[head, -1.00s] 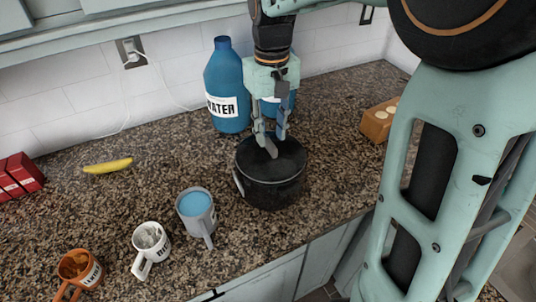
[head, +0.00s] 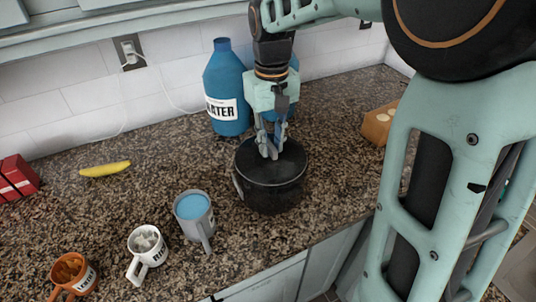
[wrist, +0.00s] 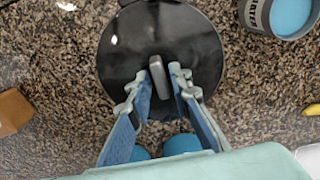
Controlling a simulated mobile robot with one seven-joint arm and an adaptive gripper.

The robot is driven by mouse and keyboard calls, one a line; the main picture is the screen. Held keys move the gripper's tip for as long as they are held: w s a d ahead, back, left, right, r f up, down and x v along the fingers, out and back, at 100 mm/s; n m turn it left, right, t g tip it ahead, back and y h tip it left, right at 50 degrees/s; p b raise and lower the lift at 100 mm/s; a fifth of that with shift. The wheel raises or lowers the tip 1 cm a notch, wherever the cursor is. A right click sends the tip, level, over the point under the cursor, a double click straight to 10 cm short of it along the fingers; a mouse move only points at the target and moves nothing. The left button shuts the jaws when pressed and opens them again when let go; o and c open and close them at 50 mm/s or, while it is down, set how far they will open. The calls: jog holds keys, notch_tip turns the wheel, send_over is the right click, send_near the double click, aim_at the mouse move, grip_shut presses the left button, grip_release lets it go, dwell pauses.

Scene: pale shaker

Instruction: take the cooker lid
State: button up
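The black cooker (head: 272,197) stands on the counter with its dark lid (head: 292,165) on top. The lid also shows in the wrist view (wrist: 125,50), with its grey bar handle (wrist: 158,77) near the middle. My gripper (head: 269,149) points down over the lid. In the wrist view its two fingers (wrist: 160,82) are open, one on each side of the handle, with gaps visible. Whether either finger touches the handle or lid cannot be told. The fingers partly hide the handle in the head view.
A blue water bottle (head: 227,95) stands close behind the cooker, with another blue container (head: 294,80) partly behind my gripper. A grey mug (head: 196,222), white mug (head: 148,255) and orange mug (head: 75,275) stand left. A brown box (head: 379,124) is right; a banana (head: 105,169) lies far left.

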grip_shut()
jog(key=shift+r+p, duration=0.7)
jog(key=shift+r, duration=0.15)
jog(key=shift+r+p, duration=1.9)
jog(key=shift+r, duration=0.35)
